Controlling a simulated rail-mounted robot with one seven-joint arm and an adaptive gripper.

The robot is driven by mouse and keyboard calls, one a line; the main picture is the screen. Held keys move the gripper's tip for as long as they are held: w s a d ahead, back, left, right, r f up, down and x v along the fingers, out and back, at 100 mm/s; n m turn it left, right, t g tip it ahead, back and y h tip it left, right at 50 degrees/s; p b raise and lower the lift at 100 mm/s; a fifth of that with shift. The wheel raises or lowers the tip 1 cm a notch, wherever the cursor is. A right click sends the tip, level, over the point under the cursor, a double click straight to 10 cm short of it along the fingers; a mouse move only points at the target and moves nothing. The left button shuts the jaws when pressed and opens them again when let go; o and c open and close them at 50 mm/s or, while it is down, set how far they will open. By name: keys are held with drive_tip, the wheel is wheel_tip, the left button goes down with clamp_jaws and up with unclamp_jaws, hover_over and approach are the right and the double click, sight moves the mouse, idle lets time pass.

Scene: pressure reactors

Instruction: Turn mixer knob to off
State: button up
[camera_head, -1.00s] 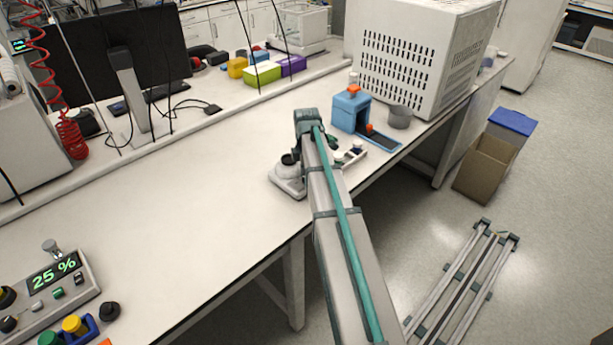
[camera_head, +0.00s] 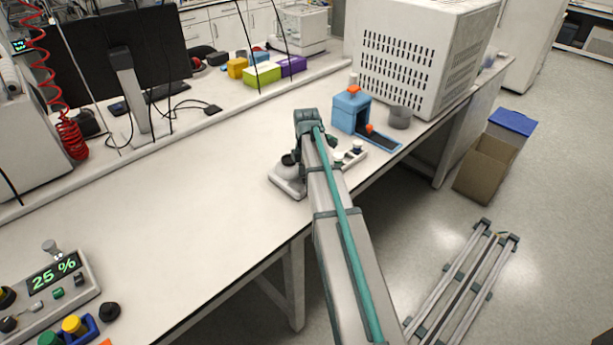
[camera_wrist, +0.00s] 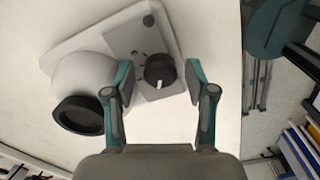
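The mixer (camera_wrist: 95,45) is a small white device with a rounded body and a black ring; in the head view the mixer (camera_head: 288,184) stands near the table's front edge, partly hidden by my arm. Its black mixer knob (camera_wrist: 160,70) has a white pointer mark that points toward my gripper, with small dark marks around the knob. My gripper (camera_wrist: 158,92) is open in the wrist view, one finger on each side of the knob and apart from it. The left finger is close to the mixer's black ring (camera_wrist: 79,114). In the head view my arm hides the knob and fingers.
A blue device (camera_head: 351,110) and a grey cup (camera_head: 399,117) stand behind my arm, beside the large white perforated box (camera_head: 415,60). A control box (camera_head: 50,285) reading 25 % sits at the left. The table (camera_head: 170,200) between is clear.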

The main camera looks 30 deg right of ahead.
drive_tip(key=shift+m, duration=0.3)
